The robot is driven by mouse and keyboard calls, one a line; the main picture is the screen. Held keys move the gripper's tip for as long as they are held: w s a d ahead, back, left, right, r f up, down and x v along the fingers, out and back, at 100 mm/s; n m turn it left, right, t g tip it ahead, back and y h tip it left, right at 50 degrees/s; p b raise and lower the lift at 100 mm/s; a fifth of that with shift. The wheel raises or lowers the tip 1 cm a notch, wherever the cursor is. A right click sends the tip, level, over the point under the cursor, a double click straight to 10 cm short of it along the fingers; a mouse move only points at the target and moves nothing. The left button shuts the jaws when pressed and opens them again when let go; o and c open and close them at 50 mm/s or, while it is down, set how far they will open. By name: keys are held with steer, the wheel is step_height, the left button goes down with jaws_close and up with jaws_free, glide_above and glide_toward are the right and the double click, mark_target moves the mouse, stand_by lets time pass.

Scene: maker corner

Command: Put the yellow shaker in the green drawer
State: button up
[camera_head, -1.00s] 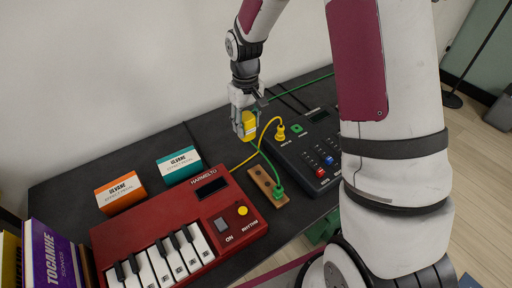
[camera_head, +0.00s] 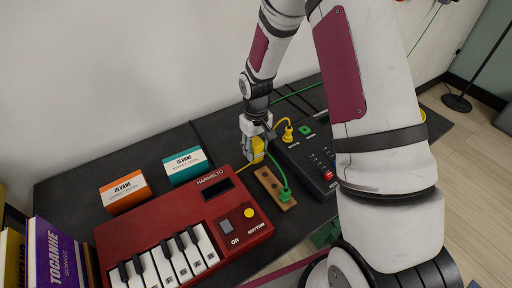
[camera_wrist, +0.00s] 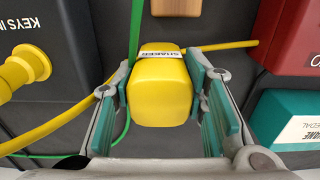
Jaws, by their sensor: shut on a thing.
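The yellow shaker (camera_head: 258,149) is a rounded yellow block with a white label reading SHAKER. My gripper (camera_head: 254,155) is shut on it, fingers pointing down, between the red keyboard and the black box. In the wrist view the shaker (camera_wrist: 160,98) sits between the teal finger pads of my gripper (camera_wrist: 163,82). I cannot tell whether it touches the table or hangs just above it. A green part (camera_head: 325,234) shows below the table's front edge, mostly hidden by my arm. It may be the green drawer; I cannot tell whether it is open.
The red keyboard (camera_head: 163,232) is at front left. Orange (camera_head: 125,192) and teal (camera_head: 187,166) boxes stand behind it. A wooden block (camera_head: 272,187) with a green plug and a black box (camera_head: 305,160) with cables lie close to the shaker. Books (camera_head: 55,255) stand at far left.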

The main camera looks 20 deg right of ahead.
steer(key=o, duration=0.8)
steer(key=shift+f, duration=0.15)
steer(key=o, duration=0.4)
